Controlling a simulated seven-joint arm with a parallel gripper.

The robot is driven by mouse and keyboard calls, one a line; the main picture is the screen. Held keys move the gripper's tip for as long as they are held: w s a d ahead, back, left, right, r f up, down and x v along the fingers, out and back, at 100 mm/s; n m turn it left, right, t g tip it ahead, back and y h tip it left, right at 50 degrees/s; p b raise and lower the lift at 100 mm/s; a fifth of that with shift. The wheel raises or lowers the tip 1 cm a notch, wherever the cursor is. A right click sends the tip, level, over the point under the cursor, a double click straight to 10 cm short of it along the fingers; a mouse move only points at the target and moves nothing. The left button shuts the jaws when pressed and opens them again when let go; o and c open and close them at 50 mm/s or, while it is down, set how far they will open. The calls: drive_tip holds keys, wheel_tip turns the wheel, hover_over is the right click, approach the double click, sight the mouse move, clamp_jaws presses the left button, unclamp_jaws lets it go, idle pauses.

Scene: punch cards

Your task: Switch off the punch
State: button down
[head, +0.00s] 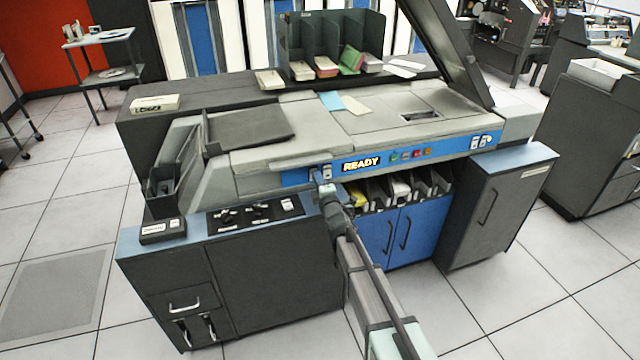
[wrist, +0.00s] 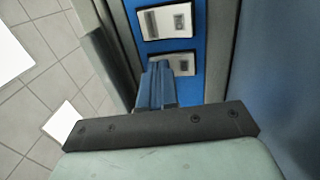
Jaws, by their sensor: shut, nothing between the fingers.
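The punch (head: 390,125) is a large grey machine with a blue front strip. The strip carries a lit READY sign (head: 361,164) and several coloured buttons (head: 410,154). Left of the sign is a pale switch plate (head: 327,172). My gripper (head: 317,176) is at the strip beside this plate, with its fingers together and empty. The wrist view shows two switch plates on blue, an upper one (wrist: 166,21) and a lower one (wrist: 182,63). My shut fingers (wrist: 158,68) overlap the lower plate's left part; I cannot tell whether they touch it.
Two more switches (head: 480,141) sit at the strip's right end. A lower cabinet with knobs (head: 257,209) stands at the front left. Card stackers (head: 400,188) and blue doors (head: 392,237) lie below the strip. A raised dark cover (head: 445,50) stands at the right. Open floor (head: 540,270) lies in front.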

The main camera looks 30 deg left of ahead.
drive_tip(key=shift+w+a+r, duration=0.15)
idle(0.3)
drive_tip(key=s+d+r, duration=0.2)
drive_tip(key=s+d, duration=0.8)
idle(0.7)
